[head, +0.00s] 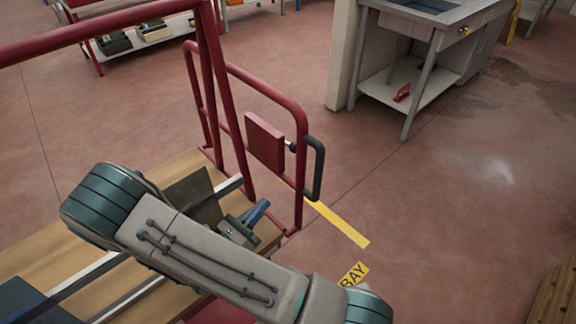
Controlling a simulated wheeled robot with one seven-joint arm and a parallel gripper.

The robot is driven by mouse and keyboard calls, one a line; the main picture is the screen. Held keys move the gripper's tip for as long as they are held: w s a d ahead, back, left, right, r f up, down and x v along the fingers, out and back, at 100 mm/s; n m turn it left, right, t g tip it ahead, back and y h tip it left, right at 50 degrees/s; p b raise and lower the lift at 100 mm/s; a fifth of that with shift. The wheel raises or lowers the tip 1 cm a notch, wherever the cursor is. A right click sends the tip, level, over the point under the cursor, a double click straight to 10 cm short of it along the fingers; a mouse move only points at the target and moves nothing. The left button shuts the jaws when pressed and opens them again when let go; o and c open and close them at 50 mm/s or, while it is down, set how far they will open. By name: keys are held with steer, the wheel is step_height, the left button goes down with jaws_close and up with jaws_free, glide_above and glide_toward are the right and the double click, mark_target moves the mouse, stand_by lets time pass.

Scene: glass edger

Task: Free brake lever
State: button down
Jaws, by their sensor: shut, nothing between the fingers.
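A red tubular trolley frame (228,110) stands over a wooden deck (185,165) at the left. A blue lever-like part (256,213) sticks up at a slant from a small grey metal block (238,231) near the deck's right end. It may be the brake lever, but I cannot tell for sure. My arm crosses in front of the deck and hides part of this block and what lies below it. A dark C-shaped handle (319,168) is on the frame's right side, beside a red plate (265,143). I cannot make out my gripper's fingers in this view.
A grey workbench (411,22) with a lower shelf holding a small red item (402,93) stands at the upper right. A wooden slatted stack (556,300) is at the lower right. Open red floor (430,200) with yellow marking (337,223) lies between.

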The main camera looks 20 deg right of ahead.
stand_by(0.3)
steer(key=a+r+p+x, duration=0.1)
steer(key=r+x, duration=0.1)
steer(key=x, duration=1.1)
steer(key=shift+w+r+p, duration=0.25)
steer(key=shift+p, duration=0.15)
steer(key=shift+a, duration=0.15)
